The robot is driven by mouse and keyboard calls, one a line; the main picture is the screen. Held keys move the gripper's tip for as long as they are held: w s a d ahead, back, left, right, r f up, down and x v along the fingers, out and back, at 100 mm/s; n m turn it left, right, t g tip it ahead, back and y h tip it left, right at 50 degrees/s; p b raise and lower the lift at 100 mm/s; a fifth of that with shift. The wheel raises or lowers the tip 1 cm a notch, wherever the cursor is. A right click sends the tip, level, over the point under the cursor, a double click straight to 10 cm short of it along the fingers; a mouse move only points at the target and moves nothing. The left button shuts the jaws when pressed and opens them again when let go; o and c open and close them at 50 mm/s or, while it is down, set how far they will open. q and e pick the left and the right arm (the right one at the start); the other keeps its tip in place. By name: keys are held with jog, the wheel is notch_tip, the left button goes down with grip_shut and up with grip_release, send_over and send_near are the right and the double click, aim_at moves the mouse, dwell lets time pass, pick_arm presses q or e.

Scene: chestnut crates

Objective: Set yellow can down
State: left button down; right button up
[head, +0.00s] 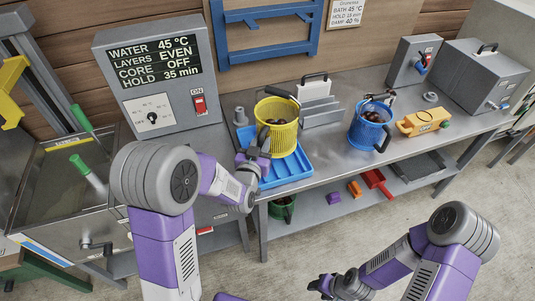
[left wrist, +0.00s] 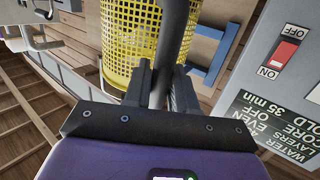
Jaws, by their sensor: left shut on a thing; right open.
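The yellow can (head: 287,134) is a perforated basket with brown contents and dark handles. It is upright at the blue tray (head: 290,168) on the bench; I cannot tell whether its base touches the tray. My left gripper (head: 262,146) is at the can's front left side. In the left wrist view, the fingers (left wrist: 162,82) are shut on a dark handle bar of the yellow can (left wrist: 125,40). The can's lower left side is partly hidden by the gripper. My right gripper (head: 325,284) is open and low at the front, away from the bench.
A blue can (head: 365,132) stands right of the tray, with an orange-yellow block (head: 423,121) beyond it. A grey control box (head: 157,75) stands left. A grey slotted stand (head: 320,108) is behind the can. Bench top between tray and blue can is clear.

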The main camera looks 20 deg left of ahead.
pick_arm(q)
notch_tip(320, 180, down, 2)
jog(key=shift+s+f+b, duration=0.1)
jog(key=shift+f+b, duration=0.1)
jog(key=shift+b, duration=0.1)
jog(key=shift+f+b, duration=0.55)
jog(key=shift+f, duration=1.55)
jog(key=shift+r, duration=0.1)
jog(key=c, duration=0.9)
grip_release()
